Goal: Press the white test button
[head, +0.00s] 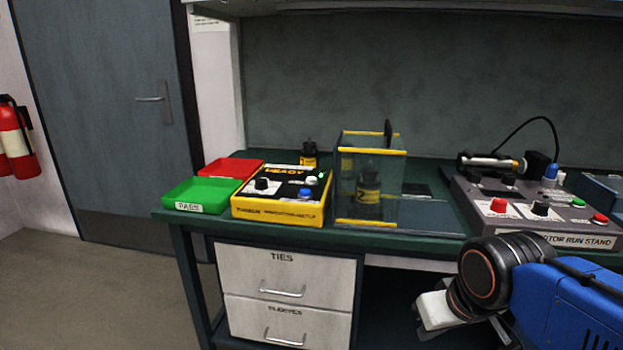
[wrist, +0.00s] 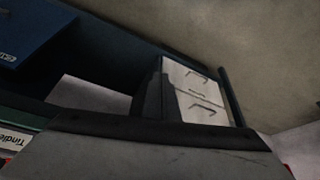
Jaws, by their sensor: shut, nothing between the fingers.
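The yellow test box (head: 282,200) stands on the green bench and its display reads READY. A small pale, whitish-green button (head: 312,181) is at the right of its top panel. A blue button (head: 305,193) is in front of it and a black knob (head: 261,184) is to the left. My gripper (wrist: 158,75) shows as dark fingers in the wrist view, shut and empty. In the head view my arm is at the lower right, in front of the bench and well away from the box. The wrist view does not show the button.
A green tray (head: 200,194) and a red tray (head: 232,168) are left of the box. A clear guard with yellow edges (head: 370,180) stands right of it, with a dark pump inside. The motor run stand (head: 540,212) is farther right. White drawers (head: 284,285) are below.

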